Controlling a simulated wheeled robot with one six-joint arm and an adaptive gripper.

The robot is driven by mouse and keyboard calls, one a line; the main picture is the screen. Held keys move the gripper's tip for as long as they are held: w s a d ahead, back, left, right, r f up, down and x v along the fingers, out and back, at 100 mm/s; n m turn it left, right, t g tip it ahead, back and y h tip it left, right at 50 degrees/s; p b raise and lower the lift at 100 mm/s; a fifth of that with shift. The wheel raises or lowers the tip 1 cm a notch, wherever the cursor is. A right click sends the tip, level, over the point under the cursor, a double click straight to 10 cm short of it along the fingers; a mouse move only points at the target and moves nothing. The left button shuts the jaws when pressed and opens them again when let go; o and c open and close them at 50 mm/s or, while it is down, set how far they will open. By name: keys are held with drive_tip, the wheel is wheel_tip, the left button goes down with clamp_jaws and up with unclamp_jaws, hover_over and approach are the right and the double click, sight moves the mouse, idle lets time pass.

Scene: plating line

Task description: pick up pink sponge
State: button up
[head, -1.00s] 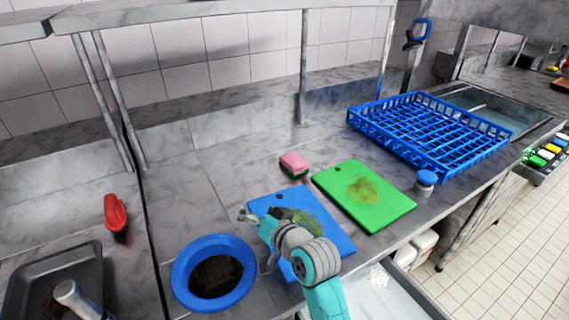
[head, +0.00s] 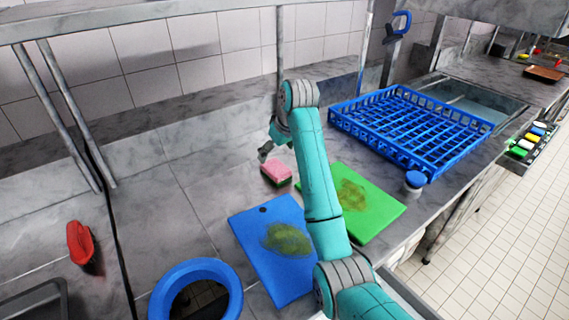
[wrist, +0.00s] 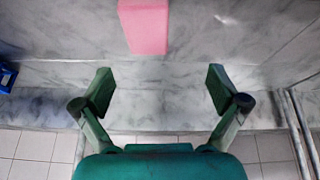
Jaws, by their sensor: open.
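The pink sponge (head: 276,172) has a darker underside and lies on the grey marbled counter, just behind the blue and green boards. In the wrist view the sponge (wrist: 145,27) is at the top, a little left of centre, partly cut by the frame edge. My gripper (head: 266,149) is just behind and above the sponge in the head view, partly hidden by my arm. In the wrist view my gripper (wrist: 160,84) is open, its fingers wide apart with nothing between them. The sponge lies beyond the fingertips, apart from them.
A blue board (head: 252,236) and a green board (head: 383,212), both with brownish-green stains, lie in front. A blue rack (head: 435,165) and blue-capped shaker (head: 414,180) stand right. A blue-rimmed opening (head: 160,300) and red object (head: 80,242) are left. A shelf post (head: 279,45) rises behind.

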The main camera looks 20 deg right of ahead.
sight(275, 166)
drive_tip(key=f, duration=0.1)
drive_tip(key=w+f, duration=0.1)
drive_tip(key=w+d+f, duration=0.1)
drive_tip(key=f, duration=0.1)
drive_tip(key=shift+d, duration=0.1)
drive_tip(key=shift+x, duration=3.15)
drive_tip(key=shift+d+f, duration=0.15)
drive_tip(key=shift+f, duration=0.1)
drive_tip(key=c, duration=1)
